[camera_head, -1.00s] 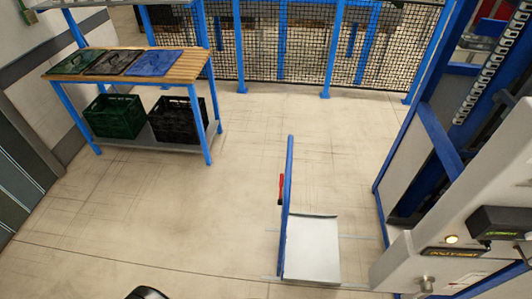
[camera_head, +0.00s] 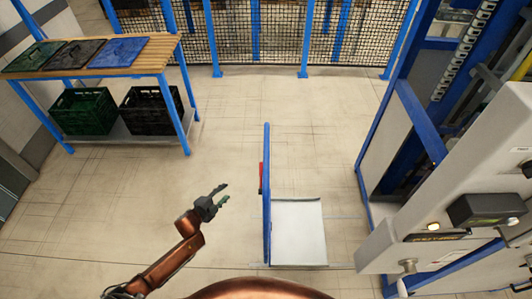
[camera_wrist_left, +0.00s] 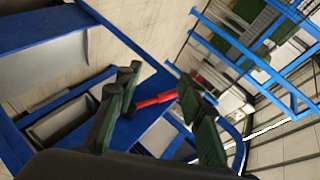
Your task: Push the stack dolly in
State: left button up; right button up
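The stack dolly (camera_head: 298,232) stands on the floor in front of me, a pale flat platform with an upright blue frame (camera_head: 267,195) along its left side. A red handle (camera_head: 261,178) sticks out on the frame's left side. My left gripper (camera_head: 222,194) is open and empty, left of the frame and apart from it. In the left wrist view its two fingers (camera_wrist_left: 160,115) are spread, and the red handle (camera_wrist_left: 155,101) shows between and beyond them. My right gripper is out of view.
A blue machine frame (camera_head: 365,200) and a grey housing with a control box (camera_head: 487,209) stand right of the dolly. A wooden-topped table (camera_head: 100,58) with crates stands at the back left. A mesh fence closes the back. The floor between is clear.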

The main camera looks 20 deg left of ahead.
pick_arm(q)
jog(key=w+d+r+m+t+h, duration=0.1)
jog(key=w+d+r+m+h, duration=0.2)
jog(key=r, duration=0.5)
jog(key=w+d+r+m+t, duration=0.1)
jog(key=d+r+m, duration=0.1)
jog(key=d+r, duration=0.45)
jog(key=m+h, duration=0.2)
jog(key=m, duration=0.2)
send_near(266, 153)
jog(key=w+f, duration=0.2)
jog(key=w, duration=0.1)
jog(key=x, duration=0.6)
jog(key=shift+w+d+r+b, duration=0.1)
jog(key=shift+w+d+b, duration=0.15)
jog(key=shift+d+b, duration=0.15)
jog(key=shift+w+d, duration=0.35)
jog(key=shift+w, duration=0.2)
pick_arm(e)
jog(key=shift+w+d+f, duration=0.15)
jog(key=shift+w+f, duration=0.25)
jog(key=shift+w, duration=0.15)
pick_arm(q)
jog(key=shift+c, duration=0.6)
grip_shut()
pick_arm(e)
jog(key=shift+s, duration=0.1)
